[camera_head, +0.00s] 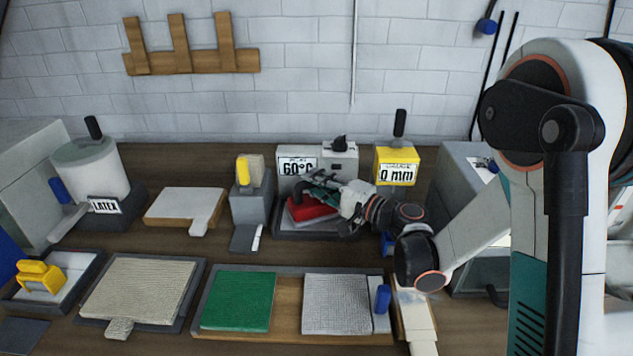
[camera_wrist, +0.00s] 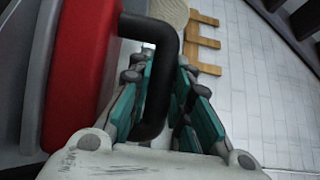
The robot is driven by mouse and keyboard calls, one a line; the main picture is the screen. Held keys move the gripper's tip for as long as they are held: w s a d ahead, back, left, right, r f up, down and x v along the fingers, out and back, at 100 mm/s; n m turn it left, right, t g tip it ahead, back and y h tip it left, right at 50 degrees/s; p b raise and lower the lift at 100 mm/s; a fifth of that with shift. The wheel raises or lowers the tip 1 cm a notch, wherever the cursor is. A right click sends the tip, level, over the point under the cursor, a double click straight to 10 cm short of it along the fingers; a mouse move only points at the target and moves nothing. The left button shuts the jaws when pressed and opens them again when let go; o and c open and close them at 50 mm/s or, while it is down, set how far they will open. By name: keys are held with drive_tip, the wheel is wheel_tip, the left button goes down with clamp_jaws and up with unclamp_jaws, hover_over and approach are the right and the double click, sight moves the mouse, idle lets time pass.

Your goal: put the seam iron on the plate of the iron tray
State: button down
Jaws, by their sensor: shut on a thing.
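The seam iron (camera_head: 312,208) has a red body and a black loop handle. In the head view it is at or just over the dark-rimmed iron tray (camera_head: 290,236), in front of the box reading 60°C. My gripper (camera_head: 326,188) is shut on its handle, coming from the right. In the wrist view the red body (camera_wrist: 75,75) fills the left side with a grey layer beyond it, and the black handle passes between the teal fingers (camera_wrist: 168,85). The plate is mostly hidden under the iron. I cannot tell whether the iron touches it.
A yellow box reading 0 mm (camera_head: 396,168) stands right of the tray. A grey block with a yellow-handled tool (camera_head: 251,205) stands left. A wooden board (camera_head: 288,318) with green and grey squares lies in front. A white latex pot (camera_head: 93,172) is far left.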

drive_tip(key=shift+f, duration=0.2)
drive_tip(key=c, duration=1.4)
unclamp_jaws()
